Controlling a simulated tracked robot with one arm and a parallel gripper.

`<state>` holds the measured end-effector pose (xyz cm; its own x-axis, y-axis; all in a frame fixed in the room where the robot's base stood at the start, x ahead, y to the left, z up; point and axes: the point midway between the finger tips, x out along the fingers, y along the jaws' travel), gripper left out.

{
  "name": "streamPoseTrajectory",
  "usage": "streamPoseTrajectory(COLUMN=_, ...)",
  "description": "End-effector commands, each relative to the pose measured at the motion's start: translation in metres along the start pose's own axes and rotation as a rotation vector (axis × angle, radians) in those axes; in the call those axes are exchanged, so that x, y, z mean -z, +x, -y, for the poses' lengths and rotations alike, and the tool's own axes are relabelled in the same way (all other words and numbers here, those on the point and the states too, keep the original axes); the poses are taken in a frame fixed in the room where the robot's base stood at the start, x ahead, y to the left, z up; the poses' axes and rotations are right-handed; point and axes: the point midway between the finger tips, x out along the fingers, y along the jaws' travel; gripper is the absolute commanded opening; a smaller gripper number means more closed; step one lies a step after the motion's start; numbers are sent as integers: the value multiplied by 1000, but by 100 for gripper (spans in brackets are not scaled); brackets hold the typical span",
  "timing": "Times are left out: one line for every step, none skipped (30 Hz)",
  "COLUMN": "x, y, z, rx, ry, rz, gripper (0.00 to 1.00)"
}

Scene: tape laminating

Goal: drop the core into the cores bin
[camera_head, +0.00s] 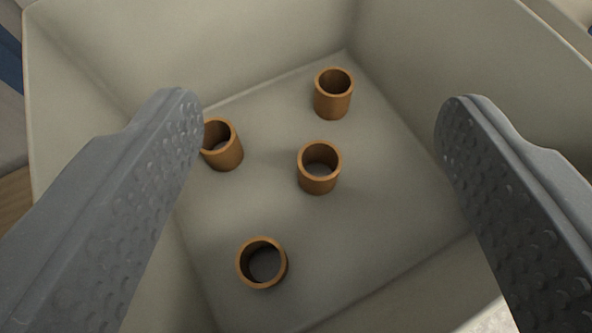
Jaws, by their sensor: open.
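My gripper (320,112) is open, its two grey textured fingers wide apart above the bin, with nothing between them. The bin (190,50) is pale grey-beige with high walls. Several brown hollow cores lie apart on its floor: one at the back right (333,104), one at the left (226,155) partly behind the left finger, one near the middle (318,183), and one at the front (243,277). The cores stand on end, open tops facing up. I cannot tell which core the task means. No core is in my gripper.
The bin walls rise around the fingers on the left, back and right. The bin floor (390,200) is bare to the right of the cores. A brown surface (14,210) shows outside the bin at the left edge.

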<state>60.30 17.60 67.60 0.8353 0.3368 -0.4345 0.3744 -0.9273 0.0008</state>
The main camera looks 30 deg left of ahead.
Motion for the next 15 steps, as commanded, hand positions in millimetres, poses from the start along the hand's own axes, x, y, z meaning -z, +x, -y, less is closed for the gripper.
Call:
streamPoseTrajectory(x=2, y=-3, z=0, rx=0, ry=-1, rz=6, gripper=66)
streamPoseTrajectory(x=2, y=-4, z=0, rx=0, ry=-1, rz=7, gripper=66)
streamPoseTrajectory(x=1, y=-5, z=0, rx=0, ry=-1, rz=7, gripper=66)
streamPoseTrajectory(x=1, y=-5, z=0, rx=0, ry=-2, rz=7, gripper=66)
streamPoseTrajectory(x=1, y=-6, z=0, rx=-1, ry=-2, rz=6, gripper=66)
streamPoseTrajectory(x=2, y=-7, z=0, rx=-1, ry=-2, rz=5, gripper=66)
streamPoseTrajectory(x=1, y=-8, z=0, rx=-2, ry=-2, rz=4, gripper=66)
streamPoseTrajectory(x=1, y=-8, z=0, rx=-2, ry=-2, rz=4, gripper=66)
streamPoseTrajectory(x=0, y=-10, z=0, rx=-2, ry=-2, rz=5, gripper=66)
streamPoseTrajectory(x=-1, y=-10, z=0, rx=-2, ry=-2, rz=6, gripper=66)
streamPoseTrajectory(x=-2, y=-11, z=0, rx=-2, ry=-2, rz=7, gripper=66)
streamPoseTrajectory(x=-2, y=-13, z=0, rx=-1, ry=-2, rz=8, gripper=66)
streamPoseTrajectory(x=-2, y=-14, z=1, rx=-1, ry=-2, rz=7, gripper=66)
streamPoseTrajectory(x=-2, y=-15, z=1, rx=-1, ry=-2, rz=6, gripper=66)
streamPoseTrajectory(x=-2, y=-16, z=1, rx=-1, ry=-1, rz=4, gripper=66)
